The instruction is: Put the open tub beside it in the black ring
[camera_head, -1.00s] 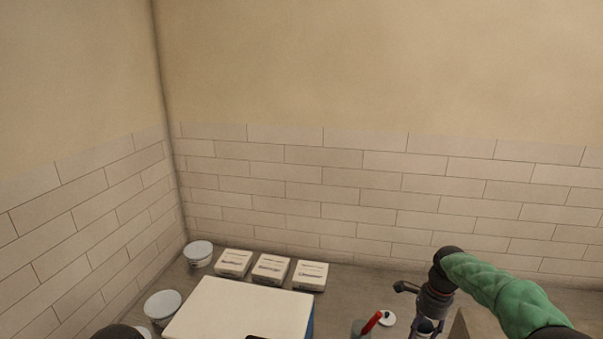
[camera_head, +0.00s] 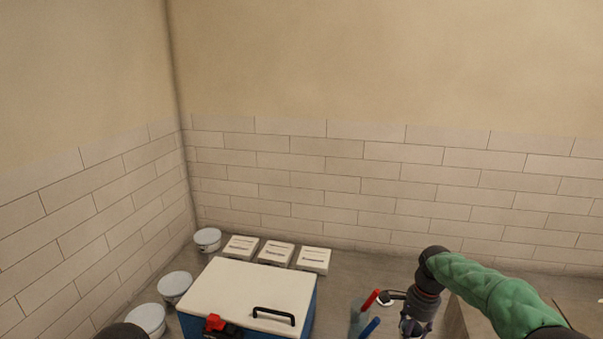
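No black ring is clearly in view, and I cannot make out an open tub. White round tubs stand along the left wall: a far tub (camera_head: 207,240), a middle tub (camera_head: 174,288) and a near tub (camera_head: 146,320). Their tops look pale and flat. My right gripper (camera_head: 413,332) points down at the bottom edge, right of the cooler, with its fingertips cut off or too small to read. A small white round item (camera_head: 385,299) shows beside its wrist, partly hidden. My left gripper is not in view; only a dark rounded part of my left arm shows at bottom left.
A blue cooler with a white lid (camera_head: 250,290) and black handle fills the centre left, with a red and black item (camera_head: 217,325) at its front. White boxes (camera_head: 275,254) line the back. A red-handled item (camera_head: 370,300) and a blue one (camera_head: 371,328) stand left of my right gripper.

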